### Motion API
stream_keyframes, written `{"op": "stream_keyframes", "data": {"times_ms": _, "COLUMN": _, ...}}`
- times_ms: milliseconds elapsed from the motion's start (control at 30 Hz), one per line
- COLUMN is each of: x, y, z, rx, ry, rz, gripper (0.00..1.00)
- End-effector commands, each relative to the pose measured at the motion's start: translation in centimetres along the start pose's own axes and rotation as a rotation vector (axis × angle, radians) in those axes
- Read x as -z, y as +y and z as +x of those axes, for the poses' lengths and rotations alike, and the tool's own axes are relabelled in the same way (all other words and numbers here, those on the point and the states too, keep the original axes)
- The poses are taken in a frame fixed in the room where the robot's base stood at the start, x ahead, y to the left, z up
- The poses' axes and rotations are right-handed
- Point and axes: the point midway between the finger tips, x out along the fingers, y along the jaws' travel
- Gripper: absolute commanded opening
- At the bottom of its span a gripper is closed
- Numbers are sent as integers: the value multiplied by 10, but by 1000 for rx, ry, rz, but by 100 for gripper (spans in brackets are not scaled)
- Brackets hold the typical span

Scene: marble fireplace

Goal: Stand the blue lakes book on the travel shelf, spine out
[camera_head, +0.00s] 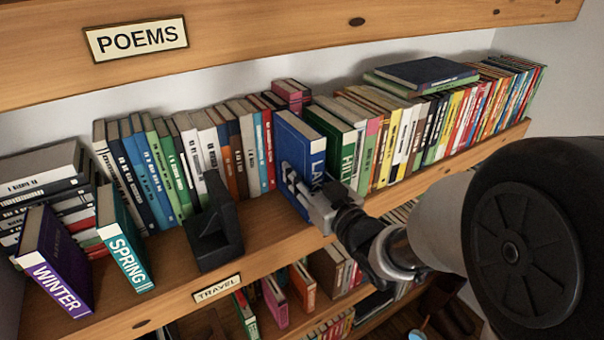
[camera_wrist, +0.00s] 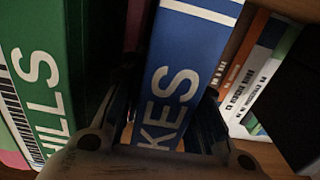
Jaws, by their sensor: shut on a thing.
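The blue lakes book (camera_head: 297,150) is upright just left of the green HILLS book (camera_head: 335,140), its lettered spine facing out. My gripper (camera_head: 312,200) is shut on it across the spine. In the wrist view the blue spine (camera_wrist: 180,75) shows the letters KES between my fingers (camera_wrist: 165,125). The travel shelf (camera_head: 265,240) carries the TRAVEL label (camera_head: 217,288) on its front edge. The book is over this board near its front.
A black bookend (camera_head: 215,235) stands to the left, with a gap between it and the blue book. SPRING (camera_head: 122,250) and WINTER (camera_head: 55,270) stand farther left. A row of books lines the back. The POEMS board (camera_head: 250,40) is above.

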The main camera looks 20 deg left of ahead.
Motion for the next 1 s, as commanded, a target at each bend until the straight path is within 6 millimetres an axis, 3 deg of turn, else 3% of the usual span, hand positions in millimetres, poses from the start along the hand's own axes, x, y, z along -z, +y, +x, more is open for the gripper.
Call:
{"op": "stream_keyframes", "data": {"times_ms": 133, "x": -2, "y": 0, "z": 0, "rx": 0, "ry": 5, "rz": -1, "gripper": 0}}
{"op": "stream_keyframes", "data": {"times_ms": 167, "x": -4, "y": 0, "z": 0, "rx": 0, "ry": -1, "rz": 0, "gripper": 30}}
{"op": "stream_keyframes", "data": {"times_ms": 433, "x": -3, "y": 0, "z": 0, "rx": 0, "ry": -1, "rz": 0, "gripper": 48}}
{"op": "stream_keyframes", "data": {"times_ms": 867, "x": 3, "y": 0, "z": 0, "rx": 0, "ry": -1, "rz": 0, "gripper": 48}}
{"op": "stream_keyframes", "data": {"times_ms": 1000, "x": 1, "y": 1, "z": -26, "rx": -3, "ry": -2, "rz": 0, "gripper": 48}}
